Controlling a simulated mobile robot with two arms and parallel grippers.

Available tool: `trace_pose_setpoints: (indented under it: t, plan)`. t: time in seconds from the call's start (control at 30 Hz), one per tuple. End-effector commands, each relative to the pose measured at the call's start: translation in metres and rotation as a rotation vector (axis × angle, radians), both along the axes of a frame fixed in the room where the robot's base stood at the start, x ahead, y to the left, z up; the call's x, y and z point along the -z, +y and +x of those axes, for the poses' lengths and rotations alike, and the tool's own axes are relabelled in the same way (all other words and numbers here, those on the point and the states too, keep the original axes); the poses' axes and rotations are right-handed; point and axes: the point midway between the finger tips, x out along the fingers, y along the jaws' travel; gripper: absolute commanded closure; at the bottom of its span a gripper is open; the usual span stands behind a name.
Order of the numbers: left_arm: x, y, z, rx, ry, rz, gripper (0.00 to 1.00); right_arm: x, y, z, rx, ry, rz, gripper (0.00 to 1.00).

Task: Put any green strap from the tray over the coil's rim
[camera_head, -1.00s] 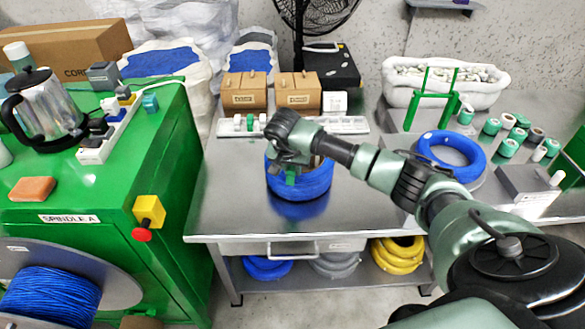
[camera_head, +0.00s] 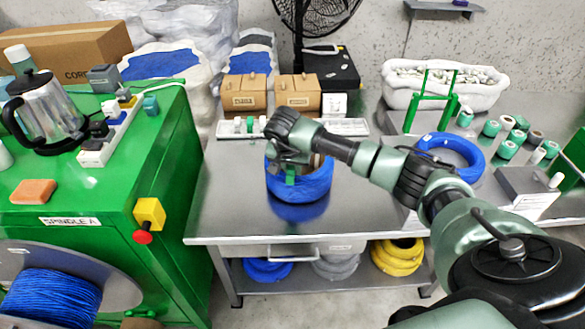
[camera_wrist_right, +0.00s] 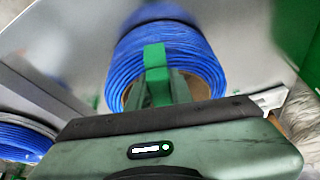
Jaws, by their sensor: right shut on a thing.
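The blue cable coil (camera_head: 312,187) stands on the steel table, partly hidden by my right arm. My right gripper (camera_head: 289,168) is at the coil's near left rim, shut on a green strap (camera_head: 290,177). In the right wrist view the green strap (camera_wrist_right: 156,62) lies against the blue coil (camera_wrist_right: 178,45) at its rim, with the fingers just below it. I cannot tell whether it hooks fully over the rim. The white tray (camera_head: 343,127) lies behind the coil with several green and white pieces (camera_head: 250,124) in it. My left gripper is out of view.
Cardboard boxes (camera_head: 298,92) stand behind the tray. Another blue coil (camera_head: 450,152) and several green rolls (camera_head: 507,149) lie on the right. A green cabinet (camera_head: 170,190) stands on the left. The table in front of the coil is clear.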

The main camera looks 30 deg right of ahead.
Motion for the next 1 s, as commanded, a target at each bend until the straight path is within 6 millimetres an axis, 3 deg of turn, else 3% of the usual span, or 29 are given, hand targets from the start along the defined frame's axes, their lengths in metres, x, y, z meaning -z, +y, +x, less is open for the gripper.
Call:
trace_pose_setpoints:
  t: [0.77,1.0]
  plan:
    - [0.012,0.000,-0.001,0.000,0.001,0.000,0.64,0.013,0.000,0.000,0.001,-0.001,0.000,1.00]
    - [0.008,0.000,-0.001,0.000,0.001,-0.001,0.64,0.009,0.000,0.000,0.001,-0.001,0.000,1.00]
